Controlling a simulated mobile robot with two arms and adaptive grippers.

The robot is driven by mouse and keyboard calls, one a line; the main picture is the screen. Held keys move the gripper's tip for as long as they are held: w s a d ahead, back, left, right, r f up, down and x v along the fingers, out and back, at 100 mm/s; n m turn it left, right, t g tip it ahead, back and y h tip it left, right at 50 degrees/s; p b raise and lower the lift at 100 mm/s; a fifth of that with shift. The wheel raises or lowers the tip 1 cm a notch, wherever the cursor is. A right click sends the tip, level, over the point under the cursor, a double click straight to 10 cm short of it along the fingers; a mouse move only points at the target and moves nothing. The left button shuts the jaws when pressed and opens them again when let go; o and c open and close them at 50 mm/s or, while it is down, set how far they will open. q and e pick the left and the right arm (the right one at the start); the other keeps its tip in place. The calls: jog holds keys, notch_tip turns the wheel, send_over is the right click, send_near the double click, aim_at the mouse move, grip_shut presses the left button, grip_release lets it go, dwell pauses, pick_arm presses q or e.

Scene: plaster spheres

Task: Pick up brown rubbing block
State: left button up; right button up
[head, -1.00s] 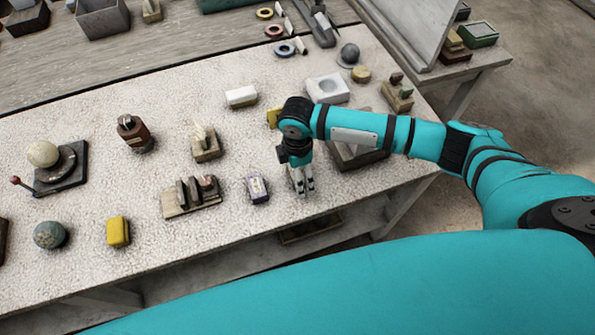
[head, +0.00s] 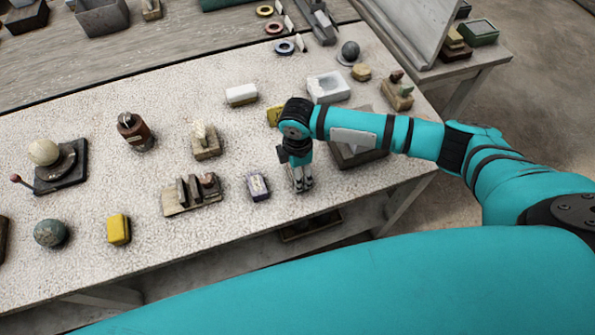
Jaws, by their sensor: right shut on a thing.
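My right gripper (head: 302,186) points down at the front part of the pale speckled table (head: 90,120), just right of a small purple-and-white block (head: 258,186). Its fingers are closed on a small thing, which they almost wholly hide. It appears to be the brown rubbing block, but its shape and colour do not show clearly. I cannot tell whether it still touches the table. My left gripper is out of view.
A wooden rack (head: 192,195) with upright pieces stands left of the purple-and-white block. A yellow block (head: 118,229) and a greenish sphere (head: 50,232) lie further left. A grey tray (head: 356,152) sits partly behind my right arm. The table's front edge is close.

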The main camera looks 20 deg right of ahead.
jog(key=shift+r, duration=0.15)
jog(key=shift+r+b, duration=0.35)
jog(key=shift+r, duration=0.25)
jog(key=shift+s+d+r+b, duration=0.1)
jog(key=shift+s+r+b, duration=0.1)
jog(key=shift+r, duration=0.3)
jog(key=shift+s+d+r+b, duration=0.1)
jog(key=shift+r+b, duration=0.1)
jog(key=shift+r, duration=0.3)
jog(key=s+d+b, duration=0.1)
jog(key=s+d, duration=0.1)
jog(key=s, duration=0.5)
jog(key=s+d+r+b, duration=0.1)
jog(key=s+d, duration=0.2)
jog(key=s, duration=0.4)
jog(key=shift+s+d+r+b, duration=0.15)
jog(key=shift+d+r+b, duration=0.1)
jog(key=shift+r+b, duration=0.1)
